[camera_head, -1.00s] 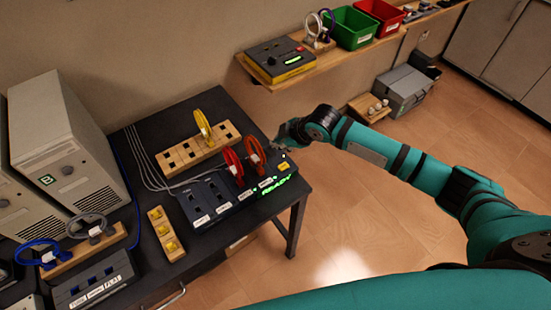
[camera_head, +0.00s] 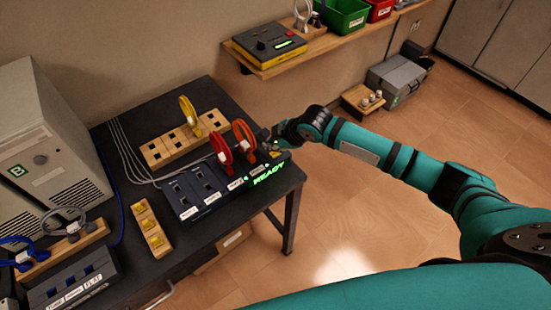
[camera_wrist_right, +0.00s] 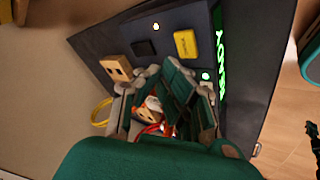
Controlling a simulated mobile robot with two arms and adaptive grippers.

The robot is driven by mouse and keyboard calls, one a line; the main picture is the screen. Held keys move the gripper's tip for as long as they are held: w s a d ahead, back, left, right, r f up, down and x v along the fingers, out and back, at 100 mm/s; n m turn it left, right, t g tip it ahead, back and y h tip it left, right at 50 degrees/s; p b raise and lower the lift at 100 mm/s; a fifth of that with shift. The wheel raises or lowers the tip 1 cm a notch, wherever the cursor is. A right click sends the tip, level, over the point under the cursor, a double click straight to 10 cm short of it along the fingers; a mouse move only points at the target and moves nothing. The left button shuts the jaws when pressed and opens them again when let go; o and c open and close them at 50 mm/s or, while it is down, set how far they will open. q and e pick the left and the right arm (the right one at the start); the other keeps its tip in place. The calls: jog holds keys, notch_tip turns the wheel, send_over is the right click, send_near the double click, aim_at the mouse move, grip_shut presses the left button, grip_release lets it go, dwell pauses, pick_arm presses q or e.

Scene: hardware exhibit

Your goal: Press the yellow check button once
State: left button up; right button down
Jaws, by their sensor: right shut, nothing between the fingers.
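The yellow check button (camera_wrist_right: 186,43) sits on the dark control panel (camera_wrist_right: 160,32) in the right wrist view. The panel has a lit green READY sign (camera_head: 269,174) in the head view. My right gripper (camera_head: 272,143) is at the panel's right end, beside the red rings, and mostly covers the button there. In the right wrist view my right gripper (camera_wrist_right: 172,68) is shut and empty, with its fingers close to the button. I cannot tell whether they touch it. My left gripper is out of view.
Two red rings (camera_head: 245,135) stand upright on the panel. A wooden block with a yellow ring (camera_head: 188,115) lies behind it. A wooden strip with yellow pieces (camera_head: 152,230) lies to the left. A shelf (camera_head: 330,42) with a yellow-black box is above.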

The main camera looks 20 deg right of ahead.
aim_at(276, 153)
jog(key=shift+f, duration=0.65)
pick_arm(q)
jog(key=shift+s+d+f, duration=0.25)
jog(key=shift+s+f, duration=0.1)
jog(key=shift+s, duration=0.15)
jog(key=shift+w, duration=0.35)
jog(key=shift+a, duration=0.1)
pick_arm(e)
jog(key=shift+f, duration=0.1)
jog(key=shift+f, duration=0.35)
